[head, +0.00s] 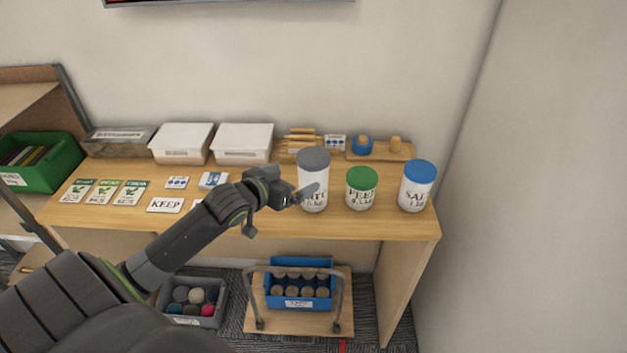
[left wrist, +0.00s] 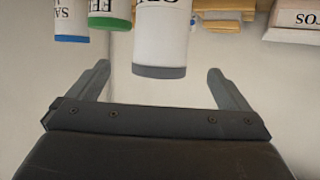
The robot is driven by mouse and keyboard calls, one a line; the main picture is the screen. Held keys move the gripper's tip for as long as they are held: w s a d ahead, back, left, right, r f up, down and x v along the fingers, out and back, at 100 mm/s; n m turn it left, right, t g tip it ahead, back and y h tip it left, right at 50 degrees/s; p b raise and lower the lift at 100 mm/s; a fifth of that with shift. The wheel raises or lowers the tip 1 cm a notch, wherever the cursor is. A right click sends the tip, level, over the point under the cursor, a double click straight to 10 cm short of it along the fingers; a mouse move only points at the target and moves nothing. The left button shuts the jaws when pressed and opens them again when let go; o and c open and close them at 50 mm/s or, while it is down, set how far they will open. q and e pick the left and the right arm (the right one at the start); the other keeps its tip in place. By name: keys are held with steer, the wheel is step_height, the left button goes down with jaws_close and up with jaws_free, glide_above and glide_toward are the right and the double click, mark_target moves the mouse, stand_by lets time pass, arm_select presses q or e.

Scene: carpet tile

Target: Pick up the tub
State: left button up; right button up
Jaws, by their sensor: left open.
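A tall white tub with a grey lid (head: 314,163) stands upright on the wooden table. It shows upside down in the left wrist view (left wrist: 160,45). Next to it stand a shorter white tub with a green lid (head: 361,190) and a white tub with a blue lid (head: 416,188). My left gripper (head: 297,193) is open and empty at the grey-lidded tub, with one finger overlapping its front in the head view. In the left wrist view the grey-lidded tub lies between the two fingers (left wrist: 158,70); contact cannot be told. My right gripper is out of view.
White boxes (head: 243,144) and a wooden tray (head: 380,151) stand along the wall. Cards and a KEEP sign (head: 165,205) lie at the left. A green crate (head: 43,165) stands further left. Below are a blue crate (head: 300,292) and a grey bin (head: 203,318).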

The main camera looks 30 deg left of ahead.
mark_target(304, 172)
arm_select(q)
steer(key=x, duration=0.5)
steer(key=shift+p, duration=0.3)
steer(key=shift+w+f+p, duration=0.1)
steer(key=shift+w+p, duration=0.2)
steer(key=shift+w, duration=0.15)
steer(key=p+x, duration=0.1)
steer(key=x, duration=0.2)
steer(key=shift+w+f, duration=0.35)
steer(key=shift+w, duration=0.2)
steer(key=c, duration=2.1)
steer(key=shift+w+r, duration=0.15)
steer(key=shift+r, duration=0.1)
steer(key=shift+c, duration=0.2)
